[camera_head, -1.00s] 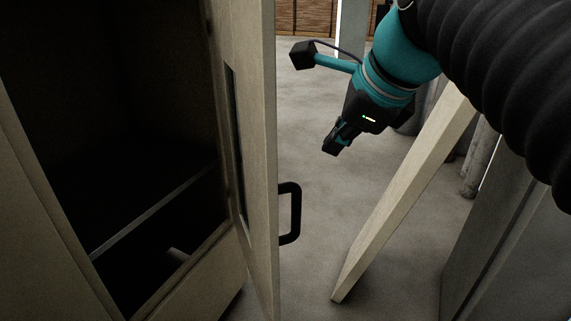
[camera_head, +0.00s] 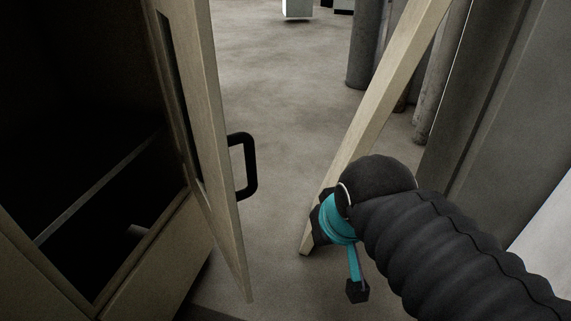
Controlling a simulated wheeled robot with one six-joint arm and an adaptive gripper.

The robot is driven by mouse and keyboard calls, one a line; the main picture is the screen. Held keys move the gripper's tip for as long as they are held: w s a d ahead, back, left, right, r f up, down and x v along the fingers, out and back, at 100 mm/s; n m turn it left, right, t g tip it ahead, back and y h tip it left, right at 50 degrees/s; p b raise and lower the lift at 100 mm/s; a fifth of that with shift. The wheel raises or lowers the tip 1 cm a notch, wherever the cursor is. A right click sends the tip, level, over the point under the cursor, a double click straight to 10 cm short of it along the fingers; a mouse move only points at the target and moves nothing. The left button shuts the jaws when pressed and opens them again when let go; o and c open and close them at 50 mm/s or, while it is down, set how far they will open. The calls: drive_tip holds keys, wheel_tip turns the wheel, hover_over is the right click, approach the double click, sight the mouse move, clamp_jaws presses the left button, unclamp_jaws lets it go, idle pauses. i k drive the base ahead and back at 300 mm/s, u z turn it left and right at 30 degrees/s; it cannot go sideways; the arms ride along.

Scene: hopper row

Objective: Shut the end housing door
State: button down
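The housing door (camera_head: 213,150) is a pale beige panel standing open. It is seen nearly edge-on, left of the picture's middle. A black D-shaped handle (camera_head: 251,168) is fixed to its right-hand face. The housing (camera_head: 165,262) is a beige cabinet at the left with a dark open inside. My gripper (camera_head: 319,224) is mostly hidden behind my own wrist and black sleeve. It is to the right of the door and handle, apart from both.
A pale wooden plank (camera_head: 385,95) leans at a slant right of the door, close to my wrist. Grey cylinders (camera_head: 366,45) and a grey panel (camera_head: 482,90) stand at the right. Bare concrete floor (camera_head: 285,100) lies between door and plank.

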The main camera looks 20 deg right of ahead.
sight(182, 31)
drive_tip(key=z, duration=0.9)
drive_tip(key=k, duration=0.4)
drive_tip(key=u, duration=1.1)
